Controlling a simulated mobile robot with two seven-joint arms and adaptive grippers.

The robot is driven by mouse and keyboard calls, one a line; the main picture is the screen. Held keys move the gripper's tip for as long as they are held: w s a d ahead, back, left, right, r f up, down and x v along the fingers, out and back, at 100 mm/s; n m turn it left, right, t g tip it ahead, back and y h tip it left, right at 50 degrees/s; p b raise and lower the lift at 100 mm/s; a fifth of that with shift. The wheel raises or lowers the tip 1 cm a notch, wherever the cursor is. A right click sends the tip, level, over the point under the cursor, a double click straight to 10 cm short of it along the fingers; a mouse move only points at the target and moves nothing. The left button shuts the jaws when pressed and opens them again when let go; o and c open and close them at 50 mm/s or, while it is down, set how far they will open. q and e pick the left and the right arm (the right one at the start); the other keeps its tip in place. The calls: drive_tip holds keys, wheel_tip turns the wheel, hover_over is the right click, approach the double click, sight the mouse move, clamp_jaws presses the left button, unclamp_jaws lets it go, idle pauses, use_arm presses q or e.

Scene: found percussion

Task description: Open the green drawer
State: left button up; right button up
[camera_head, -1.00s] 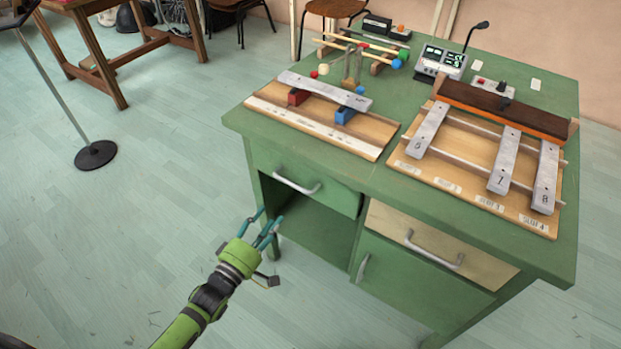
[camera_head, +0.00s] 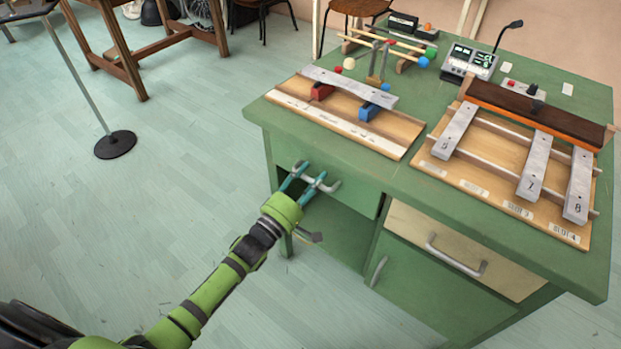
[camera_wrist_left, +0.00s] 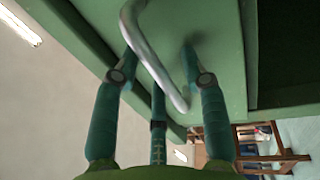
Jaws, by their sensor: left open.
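The green drawer (camera_head: 362,197) is at the upper left of the green desk's front, and looks closed. Its silver handle (camera_head: 333,187) is partly covered by my left gripper (camera_head: 309,174), which is open at the handle. In the left wrist view the handle (camera_wrist_left: 150,48) crosses between the spread teal fingers of the gripper (camera_wrist_left: 160,60), close to the green drawer front (camera_wrist_left: 213,22). I cannot tell whether the fingers touch the handle. My right gripper is not in view.
Beside the green drawer is a cream drawer (camera_head: 405,222) with its own handle. Below are an open recess and a green cupboard door (camera_head: 425,287). The desktop (camera_head: 430,128) bears wooden bar racks, mallets and a meter. A stand base (camera_head: 115,145) is on the floor at left.

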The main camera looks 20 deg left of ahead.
use_arm(q)
clamp_jaws()
